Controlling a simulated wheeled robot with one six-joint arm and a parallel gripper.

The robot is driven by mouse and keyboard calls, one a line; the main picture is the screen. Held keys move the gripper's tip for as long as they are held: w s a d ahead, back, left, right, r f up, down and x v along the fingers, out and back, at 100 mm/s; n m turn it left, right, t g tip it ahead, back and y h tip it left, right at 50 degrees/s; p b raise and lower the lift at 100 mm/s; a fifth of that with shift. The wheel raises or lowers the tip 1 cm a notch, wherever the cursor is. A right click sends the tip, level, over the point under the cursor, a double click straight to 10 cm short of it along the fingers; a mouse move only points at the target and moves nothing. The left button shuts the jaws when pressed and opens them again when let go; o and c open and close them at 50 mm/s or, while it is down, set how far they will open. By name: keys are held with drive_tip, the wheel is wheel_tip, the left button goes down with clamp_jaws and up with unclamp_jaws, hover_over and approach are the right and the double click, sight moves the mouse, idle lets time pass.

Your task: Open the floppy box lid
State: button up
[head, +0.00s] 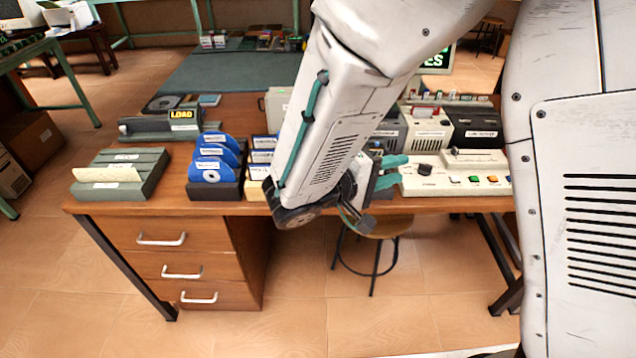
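My gripper (396,171) has teal fingers and hangs in front of the desk's middle, left of a cream push-button console. The fingers look spread apart, with nothing seen between them. A dark tray of blue floppy disks (212,172) stands left of my arm, its disks upright and exposed. Beside it is a box of labelled disks (259,172), its right side hidden by my arm. A pale case (274,104) farther back is also partly hidden. I cannot tell which of these is the floppy box, and no lid shows clearly.
The wooden desk (190,208) has drawers at left and a stool (376,228) below. A grey-green box (120,178) stands at its left end. A LOAD unit (165,122) is behind. The button console (456,178) and dark machines (476,124) fill the right.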

drive_tip(key=a+f+n+t+y, duration=0.3)
drive_tip(key=a+f+t, duration=0.3)
drive_tip(key=a, duration=0.2)
drive_tip(key=a+f+n+t+y, duration=0.4)
drive_tip(key=a+f+t, duration=0.1)
drive_tip(key=a, duration=0.4)
drive_tip(key=x, duration=0.8)
drive_tip(key=shift+w+f, duration=0.1)
drive_tip(key=shift+w, duration=0.05)
clamp_jaws()
